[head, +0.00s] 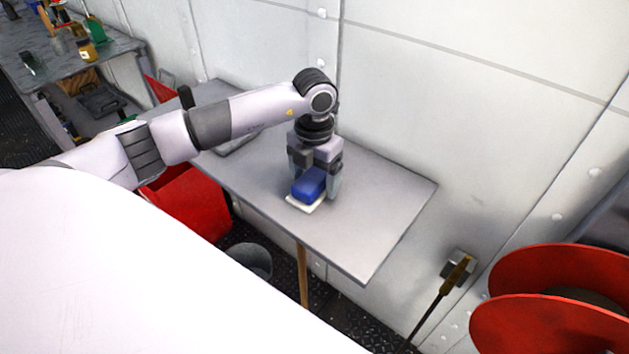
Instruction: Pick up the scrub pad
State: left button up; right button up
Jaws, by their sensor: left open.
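The scrub pad (309,184) appears to be the blue block on a small white base (305,203), on the grey table (375,205). My left gripper (318,185) points down at it from above, with its fingers around or beside the blue block. The fingers are open. The gripper hides part of the block's back side, and I cannot tell whether a finger touches it. My right gripper is not in view.
A flat grey item (238,142) lies on the table behind my left arm. A white riveted wall (450,120) stands behind the table. A red bin (195,205) and a grey bucket (250,260) stand below. A red reel (550,300) is at the right. The table's right part is clear.

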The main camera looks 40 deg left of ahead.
aim_at(314, 175)
pick_arm(q)
jog(key=c, duration=1.1)
jog(key=shift+r, duration=0.15)
notch_tip(314, 175, up, 20)
jog(key=shift+f, duration=0.1)
jog(key=shift+o, duration=1.3)
jog(key=shift+c, duration=0.5)
jog(key=shift+f, duration=0.1)
